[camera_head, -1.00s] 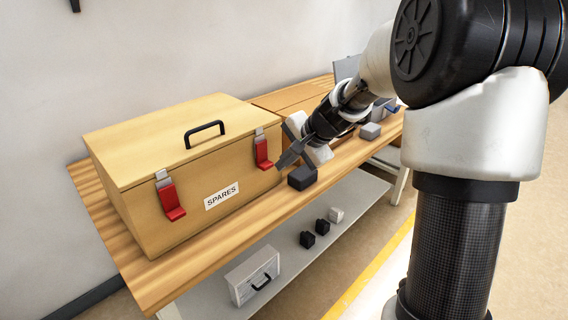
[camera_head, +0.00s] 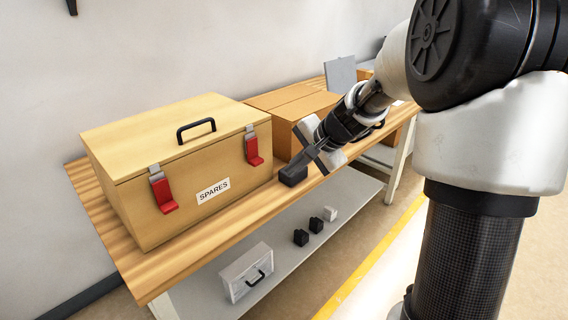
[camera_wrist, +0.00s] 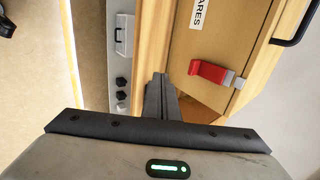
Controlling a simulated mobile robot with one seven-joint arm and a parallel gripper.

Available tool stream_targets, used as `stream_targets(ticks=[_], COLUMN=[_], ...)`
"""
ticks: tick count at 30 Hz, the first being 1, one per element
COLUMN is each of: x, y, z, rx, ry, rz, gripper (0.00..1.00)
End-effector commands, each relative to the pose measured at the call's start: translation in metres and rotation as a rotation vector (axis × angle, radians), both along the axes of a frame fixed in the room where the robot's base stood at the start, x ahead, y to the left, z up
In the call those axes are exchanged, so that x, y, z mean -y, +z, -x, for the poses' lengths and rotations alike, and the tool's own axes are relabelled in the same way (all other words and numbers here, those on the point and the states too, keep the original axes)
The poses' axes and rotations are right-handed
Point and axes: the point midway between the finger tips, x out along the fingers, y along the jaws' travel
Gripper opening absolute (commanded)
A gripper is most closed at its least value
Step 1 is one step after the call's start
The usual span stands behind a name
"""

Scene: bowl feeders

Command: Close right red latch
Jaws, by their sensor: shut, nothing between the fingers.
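The right red latch (camera_head: 252,148) is on the front of the wooden SPARES box (camera_head: 140,205), near its right edge. Its red lever hangs down along the front, with its grey upper part at the lid seam. Whether it is fully seated I cannot tell. It also shows in the wrist view (camera_wrist: 208,71), beside the label. The left red latch (camera_head: 163,190) looks similar. My gripper (camera_head: 292,168) is shut and empty, right of the box and apart from the right latch. Its shut fingers (camera_wrist: 160,98) point ahead in the wrist view.
A dark block (camera_head: 294,177) sits on the bench under my fingertips in the head view. Cardboard boxes (camera_head: 288,108) stand behind my wrist. The lower shelf (camera_head: 285,238) holds a white case (camera_head: 246,272) and small blocks. The space before the box is clear.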

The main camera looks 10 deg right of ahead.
Motion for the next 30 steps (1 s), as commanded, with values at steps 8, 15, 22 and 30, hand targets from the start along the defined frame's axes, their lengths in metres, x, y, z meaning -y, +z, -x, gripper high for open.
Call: stream_targets(ticks=[8, 15, 22, 30], x=[0.029, 0.037, 0.037, 0.034], y=[0.0, -0.001, -0.001, -0.004], z=[0.045, 0.058, 0.058, 0.065], rx=[-0.001, -0.001, -0.001, -0.003], ry=[-0.001, 0.003, 0.003, 0.031], rz=[-0.002, -0.001, -0.001, 0.015], gripper=[0.0, 0.0, 0.0, 0.0])
